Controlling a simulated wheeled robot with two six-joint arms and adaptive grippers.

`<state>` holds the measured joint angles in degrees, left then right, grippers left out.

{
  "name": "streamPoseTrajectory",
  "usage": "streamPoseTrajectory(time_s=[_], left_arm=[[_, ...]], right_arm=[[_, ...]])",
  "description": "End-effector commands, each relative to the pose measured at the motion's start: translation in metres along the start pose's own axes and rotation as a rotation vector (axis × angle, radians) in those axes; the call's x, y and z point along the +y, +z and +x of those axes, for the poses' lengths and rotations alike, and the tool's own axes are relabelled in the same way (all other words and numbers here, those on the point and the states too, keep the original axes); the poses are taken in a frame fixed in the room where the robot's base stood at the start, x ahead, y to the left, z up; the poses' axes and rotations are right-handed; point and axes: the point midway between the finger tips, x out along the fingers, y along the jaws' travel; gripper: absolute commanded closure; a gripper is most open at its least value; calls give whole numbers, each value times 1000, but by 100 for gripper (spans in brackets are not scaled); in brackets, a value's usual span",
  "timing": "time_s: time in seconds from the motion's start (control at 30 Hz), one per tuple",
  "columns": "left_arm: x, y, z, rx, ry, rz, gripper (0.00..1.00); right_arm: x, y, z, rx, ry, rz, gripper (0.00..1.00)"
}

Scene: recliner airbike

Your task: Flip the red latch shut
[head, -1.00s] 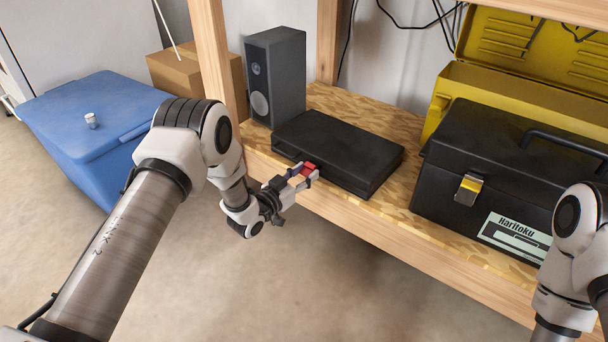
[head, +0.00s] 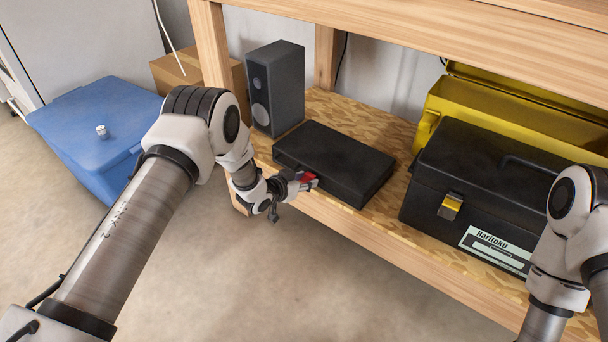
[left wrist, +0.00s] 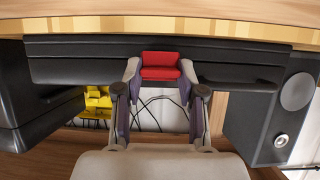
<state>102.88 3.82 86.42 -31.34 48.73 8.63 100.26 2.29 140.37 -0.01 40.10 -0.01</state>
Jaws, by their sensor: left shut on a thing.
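The red latch (head: 309,179) is on the front edge of a flat black case (head: 335,161) on the wooden shelf. My left gripper (head: 304,183) reaches the latch from the front left and is shut on it. In the left wrist view, the two fingertips of the gripper (left wrist: 160,72) press on the left and right ends of the red latch (left wrist: 160,66), against the long front of the black case (left wrist: 240,72). I cannot tell how far the latch is turned. My right arm shows at the right edge; its gripper is out of view.
A grey speaker (head: 274,88) stands left of the case. A black toolbox (head: 482,178) with a yellow clasp and an open yellow toolbox (head: 475,105) stand to the right. Shelf posts and the upper board (head: 430,32) frame the space. A blue bin (head: 90,130) is at left.

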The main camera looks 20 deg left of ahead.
Motion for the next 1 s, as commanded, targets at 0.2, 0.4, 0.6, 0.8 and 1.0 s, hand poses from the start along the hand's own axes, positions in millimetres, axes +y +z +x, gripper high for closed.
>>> streamPoseTrajectory(time_s=[0.2, 0.4, 0.6, 0.8, 1.0], left_arm=[[0, 1, 0, 2, -1, 0, 50], [0, 0, 0, 3, -1, 0, 35], [-1, 0, -3, 3, -1, -1, 35], [-1, 0, -37, 2, -2, -4, 35], [-1, 0, -89, 3, -1, -4, 35]], right_arm=[[0, 0, 1, 0, 0, 0, 44], [0, 0, 1, 0, 0, 0, 44], [0, 0, 1, 0, 0, 0, 44], [0, 0, 1, 0, 0, 0, 44], [0, 0, 1, 0, 0, 0, 44]])
